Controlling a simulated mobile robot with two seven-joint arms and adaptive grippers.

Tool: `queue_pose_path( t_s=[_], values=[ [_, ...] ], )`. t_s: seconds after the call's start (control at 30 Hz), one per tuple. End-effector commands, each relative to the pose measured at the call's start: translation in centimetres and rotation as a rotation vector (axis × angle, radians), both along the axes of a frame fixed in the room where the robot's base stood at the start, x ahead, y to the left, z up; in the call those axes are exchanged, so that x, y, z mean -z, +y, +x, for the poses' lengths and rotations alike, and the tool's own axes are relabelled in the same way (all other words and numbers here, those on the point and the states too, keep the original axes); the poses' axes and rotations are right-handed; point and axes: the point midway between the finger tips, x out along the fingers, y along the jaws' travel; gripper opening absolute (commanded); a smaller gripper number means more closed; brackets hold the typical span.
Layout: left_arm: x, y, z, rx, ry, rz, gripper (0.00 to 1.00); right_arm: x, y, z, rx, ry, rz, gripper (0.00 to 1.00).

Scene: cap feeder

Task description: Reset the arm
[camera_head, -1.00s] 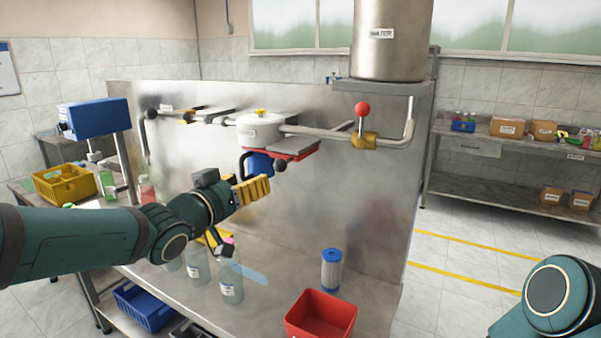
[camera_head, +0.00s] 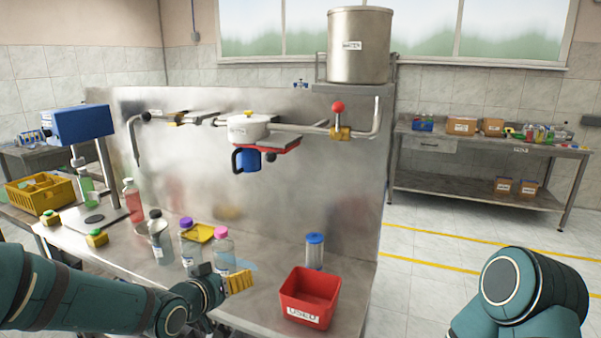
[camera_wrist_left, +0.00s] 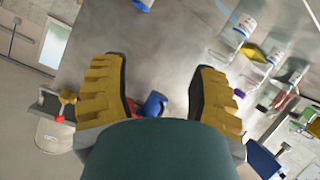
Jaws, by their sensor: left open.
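My left gripper (camera_head: 238,283), with yellow ribbed fingers, is low over the front of the steel workbench, left of the red bin (camera_head: 309,282) and near the bottles. In the left wrist view its two fingers (camera_wrist_left: 158,78) stand wide apart with nothing held between them. Only my right arm's teal links show at the lower right of the head view; the right gripper is out of view.
Bottles with a purple cap (camera_head: 189,240) and a pink cap (camera_head: 222,248) stand behind the left gripper. A blue cup (camera_head: 248,160) hangs under the white dispenser (camera_head: 247,128).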

Motion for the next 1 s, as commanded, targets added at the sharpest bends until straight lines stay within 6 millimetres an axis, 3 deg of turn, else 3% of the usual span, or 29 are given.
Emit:
queue_pose_path(
  t_s=[0.03, 0.2, 0.4, 0.5, 0.6, 0.7, 1.0],
  values=[
    [3.8, -0.7, -0.9, 0.001, 0.087, -0.004, 0.60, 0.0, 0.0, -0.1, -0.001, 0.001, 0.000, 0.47],
    [14.6, -2.4, -5.5, 0.002, 0.355, 0.003, 0.60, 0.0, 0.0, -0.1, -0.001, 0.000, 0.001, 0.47],
    [24.9, -4.1, -13.9, 0.018, 0.674, 0.031, 0.60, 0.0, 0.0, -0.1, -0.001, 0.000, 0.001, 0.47],
    [28.2, -4.7, -18.1, 0.027, 0.804, 0.047, 0.60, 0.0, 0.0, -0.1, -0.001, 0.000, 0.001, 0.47],
    [30.2, -5.0, -21.2, 0.036, 0.899, 0.061, 0.60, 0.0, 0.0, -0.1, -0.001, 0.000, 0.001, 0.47],
    [31.2, -5.1, -23.1, 0.040, 0.951, 0.070, 0.60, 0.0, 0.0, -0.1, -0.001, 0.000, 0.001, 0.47],
    [31.5, -5.1, -23.8, 0.043, 0.971, 0.074, 0.60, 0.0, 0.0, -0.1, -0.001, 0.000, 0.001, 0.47]
  ],
)
